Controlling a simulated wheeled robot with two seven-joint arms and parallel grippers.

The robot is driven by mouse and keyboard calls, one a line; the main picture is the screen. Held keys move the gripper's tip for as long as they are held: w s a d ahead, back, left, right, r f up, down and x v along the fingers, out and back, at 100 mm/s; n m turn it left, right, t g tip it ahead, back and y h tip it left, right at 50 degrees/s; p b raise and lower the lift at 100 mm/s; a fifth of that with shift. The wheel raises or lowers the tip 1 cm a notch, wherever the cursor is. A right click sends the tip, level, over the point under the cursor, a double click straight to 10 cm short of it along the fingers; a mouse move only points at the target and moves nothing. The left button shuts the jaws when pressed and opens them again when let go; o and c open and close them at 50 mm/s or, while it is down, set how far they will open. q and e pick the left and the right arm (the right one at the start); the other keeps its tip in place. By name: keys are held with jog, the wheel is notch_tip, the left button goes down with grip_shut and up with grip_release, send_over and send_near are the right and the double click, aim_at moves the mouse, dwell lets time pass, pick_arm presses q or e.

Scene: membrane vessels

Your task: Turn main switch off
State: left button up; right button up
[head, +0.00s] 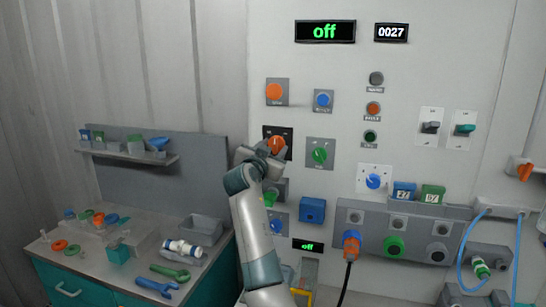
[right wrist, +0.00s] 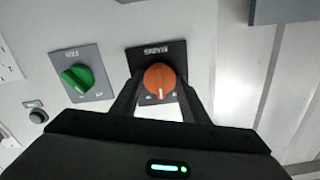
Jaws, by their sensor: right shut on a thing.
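The main switch is an orange rotary knob (head: 276,145) on a black plate, left of centre on the light wall panel. In the right wrist view the same knob (right wrist: 159,79) appears upside down with its plate, and its white mark points away from the label. My right gripper (right wrist: 157,92) is shut on the knob, one dark finger on each side. In the head view my right gripper (head: 266,152) reaches the knob from below and partly covers the plate. The large display (head: 325,31) above reads "off" in green. My left gripper is not in view.
A green knob (head: 320,154) sits close right of the main switch, and an orange button (head: 275,92) sits above it. A socket row (head: 390,232) with a plugged orange connector juts out lower right. A workbench (head: 110,275) with tools stands at left.

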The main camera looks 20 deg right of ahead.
jog(key=n+b, duration=0.1)
jog(key=n, duration=0.2)
jog(key=shift+r+n, duration=0.15)
jog(key=shift+n, duration=0.25)
jog(key=n, duration=0.4)
jog(key=shift+r, duration=0.1)
jog(key=shift+n, duration=0.4)
jog(key=o, duration=0.9)
jog(key=shift+o, duration=0.9)
jog(key=shift+d, duration=0.1)
jog(key=shift+f, duration=0.25)
